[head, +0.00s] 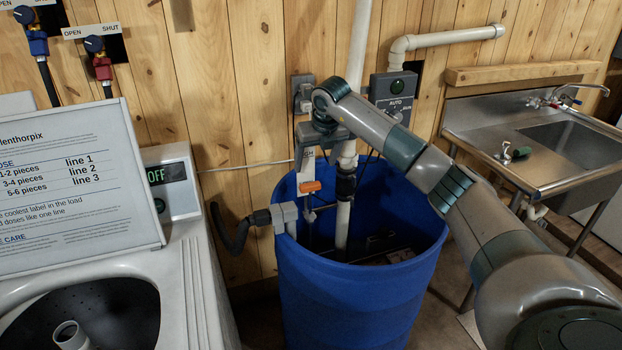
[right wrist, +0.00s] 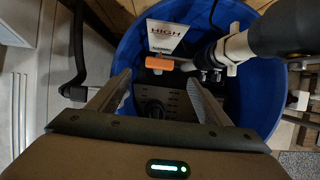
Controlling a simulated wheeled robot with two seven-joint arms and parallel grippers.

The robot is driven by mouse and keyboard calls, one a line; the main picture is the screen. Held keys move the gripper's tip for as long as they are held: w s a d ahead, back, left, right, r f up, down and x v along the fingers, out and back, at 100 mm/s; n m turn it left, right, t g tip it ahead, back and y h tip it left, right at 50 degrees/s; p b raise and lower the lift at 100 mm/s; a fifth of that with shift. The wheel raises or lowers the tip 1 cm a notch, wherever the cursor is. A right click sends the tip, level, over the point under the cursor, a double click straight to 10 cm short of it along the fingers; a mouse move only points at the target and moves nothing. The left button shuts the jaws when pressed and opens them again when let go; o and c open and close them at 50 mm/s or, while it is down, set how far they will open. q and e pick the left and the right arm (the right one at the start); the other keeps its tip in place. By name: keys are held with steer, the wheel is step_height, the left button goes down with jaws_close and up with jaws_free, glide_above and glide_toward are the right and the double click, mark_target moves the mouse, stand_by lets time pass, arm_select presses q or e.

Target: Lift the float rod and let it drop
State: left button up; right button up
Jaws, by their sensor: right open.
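The float rod (head: 309,224) shows in the head view as a thin upright rod inside the near left of the blue barrel. An orange piece (head: 311,186) sits at its upper part, below a white plate marked HIGH (right wrist: 168,39). The orange piece also shows in the right wrist view (right wrist: 159,64), beyond my fingers. My right gripper (right wrist: 160,90) is open and empty above the barrel, its fingers pointing down into it. The orange piece is ahead of the fingertips, apart from them. In the head view my wrist partly hides the plate. My left gripper is not in view.
The blue barrel (head: 345,290) holds a white pipe (head: 342,232) with a black coupling, close beside the rod. A grey clamp with a black hose (head: 236,228) sits on its left rim. A washer (head: 200,290) stands left, a metal sink (head: 545,150) right.

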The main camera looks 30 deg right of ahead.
mark_target(310, 184)
steer(key=p+x, duration=0.3)
steer(key=x, duration=0.7)
steer(key=shift+w+f, duration=0.2)
steer(key=shift+f, duration=0.1)
